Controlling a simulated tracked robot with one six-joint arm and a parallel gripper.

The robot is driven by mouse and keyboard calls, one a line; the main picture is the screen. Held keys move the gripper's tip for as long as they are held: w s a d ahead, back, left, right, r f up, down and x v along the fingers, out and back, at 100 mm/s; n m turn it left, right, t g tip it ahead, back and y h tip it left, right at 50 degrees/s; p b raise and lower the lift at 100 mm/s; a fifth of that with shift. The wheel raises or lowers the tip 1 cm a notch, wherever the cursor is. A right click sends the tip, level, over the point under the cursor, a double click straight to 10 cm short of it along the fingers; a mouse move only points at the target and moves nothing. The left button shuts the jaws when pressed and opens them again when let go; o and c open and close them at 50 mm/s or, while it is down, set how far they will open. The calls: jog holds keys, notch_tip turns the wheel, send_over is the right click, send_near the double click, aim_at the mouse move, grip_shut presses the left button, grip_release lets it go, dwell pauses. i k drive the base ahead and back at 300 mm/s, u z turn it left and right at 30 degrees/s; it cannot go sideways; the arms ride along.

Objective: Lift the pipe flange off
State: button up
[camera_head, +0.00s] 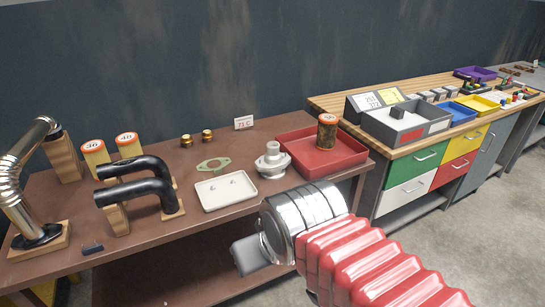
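A pale metal piece with a round flange and a short pipe stub, seemingly the pipe flange (272,162), stands upright on the brown table (240,222), between the white tray and the red tray. What lies under it is hidden. My gripper (248,256) shows as a grey block at the end of my silver wrist, in front of the table's front edge. It is well below the flange in the picture and apart from it. My wrist hides part of the gripper, and its fingers cannot be made out.
A green gasket (213,164) lies behind the white tray (226,191) holding small parts. A red tray (322,155) with a rusty can (327,132) stands right of the flange. Black bent pipes (140,180) and a shiny flexible pipe (14,185) stand at left.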

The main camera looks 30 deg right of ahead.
aim_at(273, 153)
jog(key=u, duration=3.4)
jog(key=k, duration=0.9)
jog(key=u, duration=0.05)
